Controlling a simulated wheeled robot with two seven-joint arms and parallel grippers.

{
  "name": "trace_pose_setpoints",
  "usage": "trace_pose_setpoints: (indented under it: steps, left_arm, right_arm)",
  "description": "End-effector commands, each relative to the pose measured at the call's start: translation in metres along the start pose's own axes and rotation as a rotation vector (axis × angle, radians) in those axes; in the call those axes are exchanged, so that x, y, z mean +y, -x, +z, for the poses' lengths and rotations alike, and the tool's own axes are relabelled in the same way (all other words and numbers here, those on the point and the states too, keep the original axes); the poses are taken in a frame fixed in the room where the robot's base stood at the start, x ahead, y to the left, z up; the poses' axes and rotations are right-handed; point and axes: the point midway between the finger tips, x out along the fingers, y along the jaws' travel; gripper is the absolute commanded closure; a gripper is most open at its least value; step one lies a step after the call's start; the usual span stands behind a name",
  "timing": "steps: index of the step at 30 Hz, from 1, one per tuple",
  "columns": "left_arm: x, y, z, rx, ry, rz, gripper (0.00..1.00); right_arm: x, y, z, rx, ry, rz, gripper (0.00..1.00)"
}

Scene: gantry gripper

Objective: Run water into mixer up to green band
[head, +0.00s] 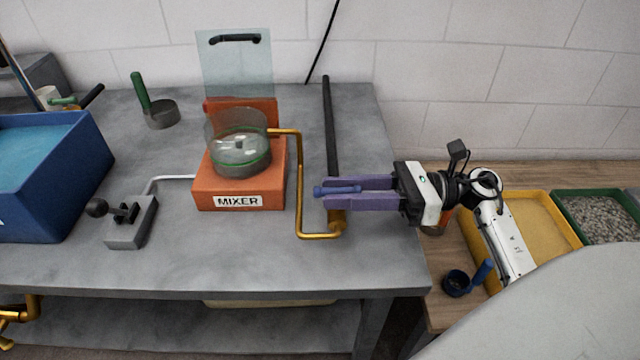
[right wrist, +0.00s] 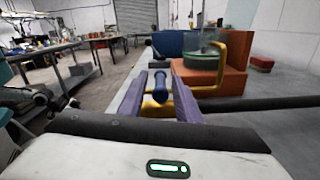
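The orange mixer (head: 215,190) stands on the grey bench with a clear bowl (head: 238,130) on top. A green band (head: 262,164) runs round the bowl's lower part; I cannot make out a water level. A brass pipe (head: 301,190) runs from the bowl to a tap (head: 338,217) with a blue lever (head: 325,190). My right gripper (head: 328,192) has its purple fingers on either side of this lever, with narrow gaps in the right wrist view (right wrist: 160,82). My left gripper is not in view.
A clear panel with a black handle (head: 235,65) stands behind the bowl. A grey lever box (head: 130,222) and a blue tank (head: 60,190) are at left. A black bar (head: 330,120) lies behind my fingers. Yellow (head: 540,225) and green (head: 595,210) trays are at right.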

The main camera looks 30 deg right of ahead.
Motion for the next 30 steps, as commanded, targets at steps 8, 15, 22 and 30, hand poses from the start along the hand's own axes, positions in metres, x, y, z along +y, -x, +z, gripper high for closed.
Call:
trace_pose_setpoints:
  steps: [8, 15, 22, 30]
  left_arm:
    - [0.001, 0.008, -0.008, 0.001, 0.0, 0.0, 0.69]
    - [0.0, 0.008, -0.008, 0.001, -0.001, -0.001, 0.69]
    - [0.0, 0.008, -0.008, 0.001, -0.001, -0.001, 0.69]
    - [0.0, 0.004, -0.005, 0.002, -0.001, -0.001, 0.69]
  right_arm:
    - [0.0, -0.034, 0.002, -0.002, 0.0, -0.001, 0.69]
    - [0.0, -0.038, 0.0, 0.0, 0.001, -0.002, 0.69]
    - [0.0, -0.038, 0.0, 0.0, 0.0, -0.002, 0.91]
    - [0.0, -0.038, -0.002, 0.003, 0.001, 0.01, 1.0]
